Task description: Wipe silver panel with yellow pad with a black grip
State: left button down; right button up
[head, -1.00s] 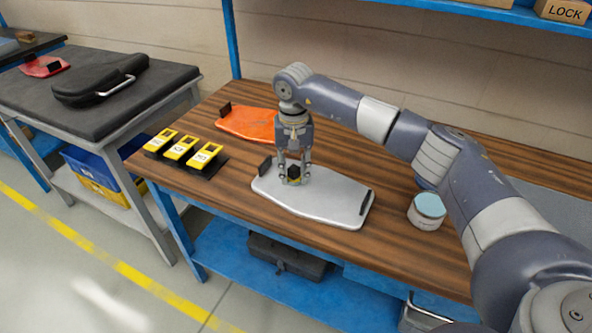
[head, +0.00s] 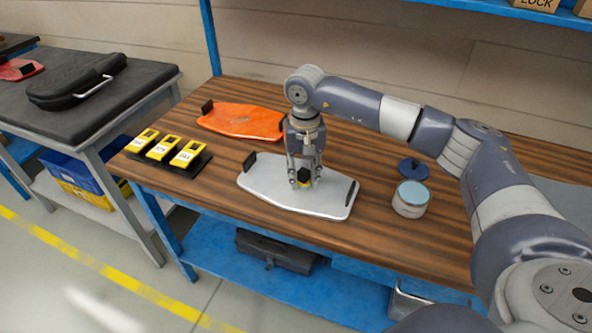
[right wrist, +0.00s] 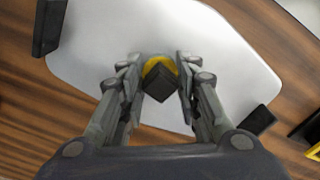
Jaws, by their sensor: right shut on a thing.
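The silver panel (head: 275,198) lies flat on the wooden bench, with a black block standing at its left end and another at its right end. It also fills much of the right wrist view (right wrist: 220,60). My right gripper (head: 304,183) points down over the middle of the panel, shut on the black grip (right wrist: 161,82) of the yellow pad (right wrist: 158,64). The pad is on or just above the panel; contact is hard to tell. The fingers hide part of it in the head view. My left gripper is not in view.
An orange panel (head: 240,121) lies behind at the left. Several yellow devices (head: 162,148) sit on a black holder at the bench's left. A round tin (head: 410,200) with a pale blue top and a dark blue disc (head: 413,168) are to the right.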

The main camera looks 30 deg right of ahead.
aim_at(319, 190)
jog(key=shift+s+d+f, duration=0.15)
jog(key=shift+s+d, duration=0.55)
jog(key=shift+s, duration=0.2)
jog(key=shift+s+d+f, duration=0.1)
jog(key=shift+s+d, duration=0.55)
jog(key=shift+s, duration=0.2)
jog(key=shift+r, duration=0.15)
jog(key=r+p, duration=0.1)
jog(key=r, duration=0.1)
jog(key=r+p, duration=0.2)
jog(key=r, duration=0.1)
jog(key=shift+w+a, duration=0.15)
jog(key=shift+w, duration=0.05)
jog(key=shift+r+p, duration=0.45)
jog(key=shift+r, duration=0.2)
notch_tip(319, 190, up, 3)
jog(key=shift+p, duration=0.95)
